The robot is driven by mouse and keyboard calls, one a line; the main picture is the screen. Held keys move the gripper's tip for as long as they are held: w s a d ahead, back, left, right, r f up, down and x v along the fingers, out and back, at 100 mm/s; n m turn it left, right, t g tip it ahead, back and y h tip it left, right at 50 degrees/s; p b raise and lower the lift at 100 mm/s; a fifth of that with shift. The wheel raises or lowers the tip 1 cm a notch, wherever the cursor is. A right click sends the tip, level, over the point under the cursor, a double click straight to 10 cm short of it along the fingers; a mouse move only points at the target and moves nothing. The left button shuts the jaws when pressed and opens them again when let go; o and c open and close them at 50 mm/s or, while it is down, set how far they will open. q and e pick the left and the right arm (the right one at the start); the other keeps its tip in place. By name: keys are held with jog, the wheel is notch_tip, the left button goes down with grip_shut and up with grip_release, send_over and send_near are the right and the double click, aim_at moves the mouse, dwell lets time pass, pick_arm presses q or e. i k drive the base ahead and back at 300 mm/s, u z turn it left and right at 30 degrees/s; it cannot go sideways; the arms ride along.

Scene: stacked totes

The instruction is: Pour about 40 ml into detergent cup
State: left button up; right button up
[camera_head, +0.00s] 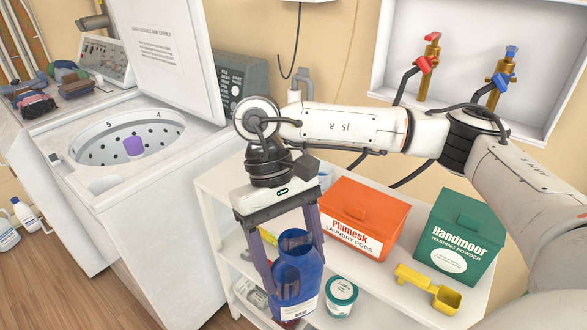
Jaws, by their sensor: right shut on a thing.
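My right gripper (292,265) hangs fingers-down over the white shelf unit, shut on a blue bottle (290,277). The bottle looks nearly upright, with its mouth up between the fingers and a pale label low on its side. I cannot see any liquid in it. A small purple cup (133,146), which looks like the detergent cup, is inside the round opening of the white top-loading washer (167,207). The cup is well to the left of the bottle and apart from it. My left gripper is out of view.
The washer's lid (165,50) stands open. On the shelf unit are an orange laundry-pods box (362,212), a green washing-powder box (460,235), a yellow scoop (430,288) and a white-and-teal tub (341,295). Taps (428,65) are on the wall behind. White bottles (26,214) stand on the floor.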

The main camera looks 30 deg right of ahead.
aim_at(325, 182)
jog(key=u, duration=1.45)
jog(key=i, duration=1.4)
jog(key=z, duration=3.3)
jog(key=i, duration=0.4)
